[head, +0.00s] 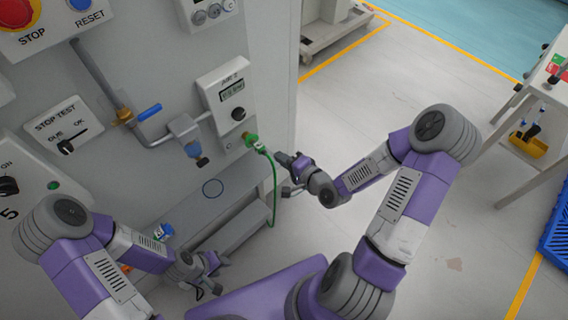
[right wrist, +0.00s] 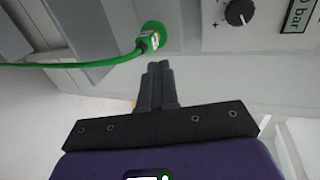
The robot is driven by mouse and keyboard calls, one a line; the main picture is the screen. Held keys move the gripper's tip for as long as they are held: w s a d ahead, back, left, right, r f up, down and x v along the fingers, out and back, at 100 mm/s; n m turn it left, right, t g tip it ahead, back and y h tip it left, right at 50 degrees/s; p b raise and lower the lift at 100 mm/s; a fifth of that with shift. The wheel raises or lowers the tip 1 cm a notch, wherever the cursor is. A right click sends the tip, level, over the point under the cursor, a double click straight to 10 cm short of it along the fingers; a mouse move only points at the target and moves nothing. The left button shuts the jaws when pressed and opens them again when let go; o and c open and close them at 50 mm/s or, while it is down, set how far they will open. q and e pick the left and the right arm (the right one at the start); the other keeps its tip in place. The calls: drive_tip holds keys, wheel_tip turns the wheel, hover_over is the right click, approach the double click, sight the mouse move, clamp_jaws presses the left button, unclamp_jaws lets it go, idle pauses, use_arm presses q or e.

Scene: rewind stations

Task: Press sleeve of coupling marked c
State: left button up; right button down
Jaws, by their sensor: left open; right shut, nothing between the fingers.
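A green coupling (head: 252,140) sits on the grey wall of the station, below the AIR 2 box, with a green hose (head: 274,195) hanging from it. In the right wrist view the coupling (right wrist: 151,38) is just beyond the fingertips, with a pale metal part at its front. I cannot read a letter on it. My right gripper (head: 281,157) is shut and empty, its tips close to the coupling; in the right wrist view its fingers (right wrist: 160,66) point at it with a small gap showing. My left gripper (head: 221,262) is open, low by the station's shelf.
The AIR 2 box (head: 226,92) with display and knob is above the coupling. A pipe with a blue-handled valve (head: 149,112) runs along the wall to the left. A grey shelf (head: 240,208) lies below. Open floor (head: 350,95) is at the right.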

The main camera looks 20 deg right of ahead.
drive_tip(key=b, duration=0.3)
approach(252, 137)
drive_tip(key=x, duration=0.5)
drive_tip(key=shift+s+a+f, duration=0.1)
drive_tip(key=shift+f, duration=0.1)
drive_tip(key=shift+w+a, duration=0.25)
drive_tip(key=shift+w, duration=0.45)
drive_tip(key=shift+r, duration=0.1)
